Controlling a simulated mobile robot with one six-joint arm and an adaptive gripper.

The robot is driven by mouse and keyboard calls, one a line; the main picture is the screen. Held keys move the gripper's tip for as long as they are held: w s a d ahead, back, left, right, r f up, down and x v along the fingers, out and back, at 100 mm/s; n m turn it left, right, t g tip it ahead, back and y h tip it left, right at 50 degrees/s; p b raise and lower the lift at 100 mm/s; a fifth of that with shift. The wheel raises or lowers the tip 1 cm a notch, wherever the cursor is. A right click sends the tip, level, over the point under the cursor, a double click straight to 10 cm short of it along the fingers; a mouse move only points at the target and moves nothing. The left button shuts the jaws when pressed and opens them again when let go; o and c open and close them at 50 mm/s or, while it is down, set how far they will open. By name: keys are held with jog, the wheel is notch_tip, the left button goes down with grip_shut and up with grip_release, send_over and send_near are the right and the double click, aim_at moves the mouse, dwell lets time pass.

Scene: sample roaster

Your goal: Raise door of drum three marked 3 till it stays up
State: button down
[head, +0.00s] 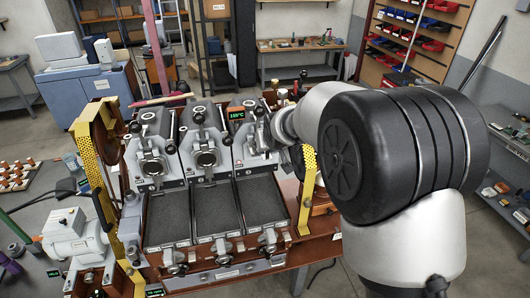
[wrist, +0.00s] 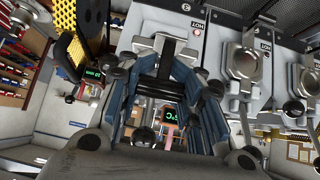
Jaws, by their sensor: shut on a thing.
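The roaster has three drum units side by side. The left drum (head: 152,162) and middle drum (head: 206,155) show round metal fronts. A neighbouring drum front (wrist: 243,63) shows to the right in the wrist view.
Black trays (head: 215,210) lie below the drums, with valve-like fittings along the front. Yellow perforated guards (head: 89,170) stand at both ends. A motor (head: 72,236) sits at left. My arm fills the right side. A lit display (head: 236,114) stands behind.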

jog(key=shift+w+r+g+b, duration=0.15)
jog(key=shift+r+g+b, duration=0.15)
jog(key=shift+g, duration=0.1)
dwell(0.3)
jog(key=c, duration=1.6)
grip_release()
jog(key=shift+c, duration=0.2)
jog(key=o, duration=0.3)
jog(key=shift+s+d+r, duration=0.1)
jog(key=shift+s, duration=0.2)
jog(key=shift+o, duration=1.4)
jog(key=shift+w, duration=0.1)
jog(key=v, duration=1.2)
jog(key=shift+d, duration=0.1)
